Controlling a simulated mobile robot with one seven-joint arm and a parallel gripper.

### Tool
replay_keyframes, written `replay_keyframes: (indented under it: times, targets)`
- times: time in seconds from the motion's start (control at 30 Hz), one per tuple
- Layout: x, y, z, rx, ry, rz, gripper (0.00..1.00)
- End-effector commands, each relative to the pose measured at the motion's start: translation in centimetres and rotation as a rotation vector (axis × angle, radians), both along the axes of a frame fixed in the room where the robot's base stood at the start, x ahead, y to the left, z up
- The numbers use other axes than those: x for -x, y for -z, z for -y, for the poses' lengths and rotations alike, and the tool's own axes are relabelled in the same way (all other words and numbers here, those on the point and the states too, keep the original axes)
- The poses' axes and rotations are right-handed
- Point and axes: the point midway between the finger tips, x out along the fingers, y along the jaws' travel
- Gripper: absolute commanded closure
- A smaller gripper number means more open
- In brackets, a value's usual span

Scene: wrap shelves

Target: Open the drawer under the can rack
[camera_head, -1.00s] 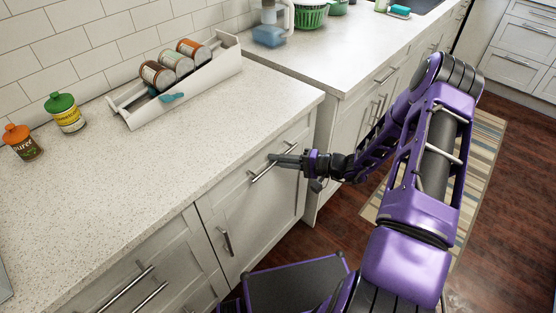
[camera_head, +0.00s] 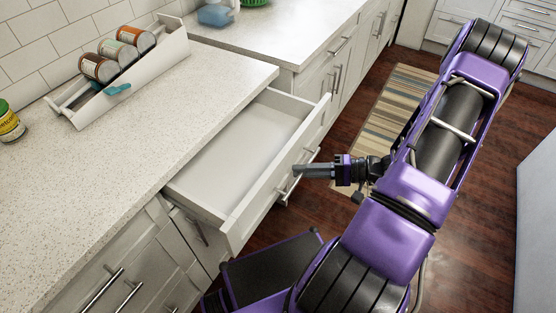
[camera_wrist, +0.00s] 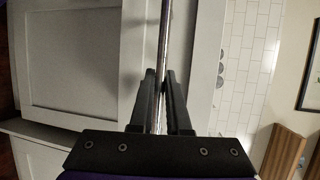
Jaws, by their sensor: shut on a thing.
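The white can rack (camera_head: 140,75) stands on the counter at the upper left, with three cans lying in it. The drawer (camera_head: 245,150) below that counter stands well out from the cabinet, and its inside looks empty. Its bar handle (camera_head: 286,190) runs along the drawer front. My gripper (camera_head: 298,171) is at the handle, in front of the drawer. In the wrist view, the fingers (camera_wrist: 160,105) are closed around the metal bar handle (camera_wrist: 164,40), one on each side.
The speckled counter (camera_head: 110,165) is mostly bare. A jar with a green lid (camera_head: 10,124) stands at the left edge. A cabinet door with a handle (camera_head: 196,230) is below the drawer. A striped rug (camera_head: 390,115) lies on the wood floor.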

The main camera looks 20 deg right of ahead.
Motion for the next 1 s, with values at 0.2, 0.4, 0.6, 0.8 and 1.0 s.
replay_keyframes:
  times: [0.2, 0.4, 0.6, 0.8, 1.0]
  targets:
    - [4.8, 0.2, 3.5, 0.001, 0.004, -0.001, 1.0]
    - [8.2, 0.2, 6.0, 0.001, 0.002, -0.001, 1.0]
    - [10.3, 0.1, 7.5, 0.001, 0.001, 0.0, 1.0]
    - [11.3, 0.0, 8.2, -0.001, -0.001, -0.001, 1.0]
    - [11.5, 0.0, 8.3, -0.001, -0.002, -0.001, 1.0]
